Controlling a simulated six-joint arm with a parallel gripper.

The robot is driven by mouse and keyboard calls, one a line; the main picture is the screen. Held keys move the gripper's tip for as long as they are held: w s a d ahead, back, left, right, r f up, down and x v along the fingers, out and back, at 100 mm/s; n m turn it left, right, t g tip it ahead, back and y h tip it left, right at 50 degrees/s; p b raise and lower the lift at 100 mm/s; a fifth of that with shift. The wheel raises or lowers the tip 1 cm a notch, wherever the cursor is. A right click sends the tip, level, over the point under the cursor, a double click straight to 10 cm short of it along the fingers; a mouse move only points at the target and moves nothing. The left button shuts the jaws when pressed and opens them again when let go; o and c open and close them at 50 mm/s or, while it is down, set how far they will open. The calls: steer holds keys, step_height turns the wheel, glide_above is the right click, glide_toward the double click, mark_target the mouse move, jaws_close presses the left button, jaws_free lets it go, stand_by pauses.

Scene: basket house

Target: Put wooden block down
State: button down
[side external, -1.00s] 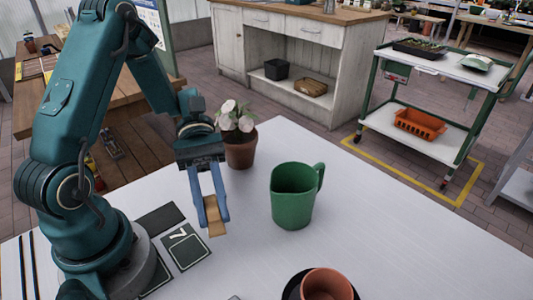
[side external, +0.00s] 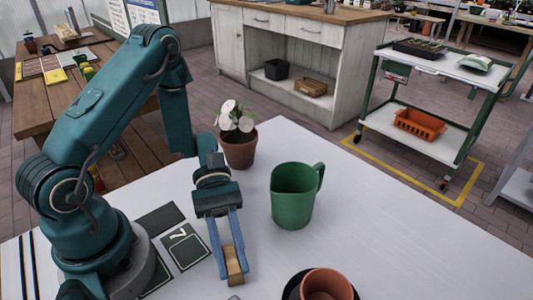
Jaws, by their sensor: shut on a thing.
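The wooden block (side external: 235,266) is a small tan piece held between the blue fingers of my gripper (side external: 233,258). My gripper points down and is shut on the block, over the white table (side external: 420,255). I cannot tell whether the block touches the table. It is left of and in front of the green mug (side external: 294,196), and right of the dark card marked 7 (side external: 185,247).
A potted white flower (side external: 238,135) stands behind my gripper. A terracotta pot (side external: 326,284) on a dark saucer sits at the front edge of view. A small grey object (side external: 234,298) is cut off by the bottom edge. The table's right side is clear.

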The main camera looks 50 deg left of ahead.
steer(key=shift+f, duration=0.1)
steer(key=c, duration=0.7)
jaws_free()
